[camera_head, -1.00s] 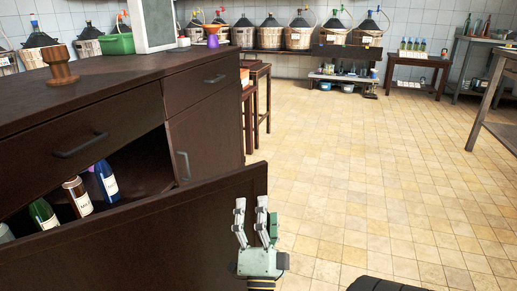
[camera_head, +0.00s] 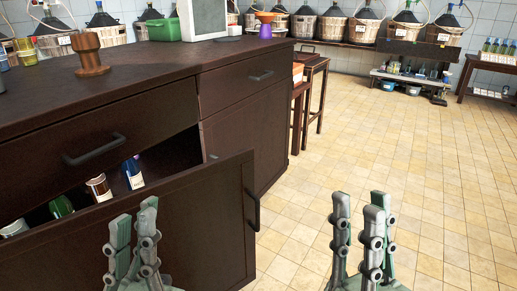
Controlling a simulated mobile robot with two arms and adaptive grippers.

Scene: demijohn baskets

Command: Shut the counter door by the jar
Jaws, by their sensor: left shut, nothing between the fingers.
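The dark brown counter door (camera_head: 205,225) stands open, its free edge swung out from the counter (camera_head: 165,108). Its dark handle (camera_head: 254,210) is near that right edge. The door hides the lower part of the opening. A brown wooden jar-like pot (camera_head: 90,58) stands on the counter top. My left gripper (camera_head: 134,215) is shut and empty, in front of the door's outer face; I cannot tell whether it touches. My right gripper (camera_head: 360,210) is over the floor, right of the door and apart from it. It appears empty; how far its fingers are apart is unclear.
Several bottles (camera_head: 99,187) lean inside the open compartment. A drawer handle (camera_head: 94,149) sticks out above it. The tiled floor (camera_head: 400,160) at right is clear.

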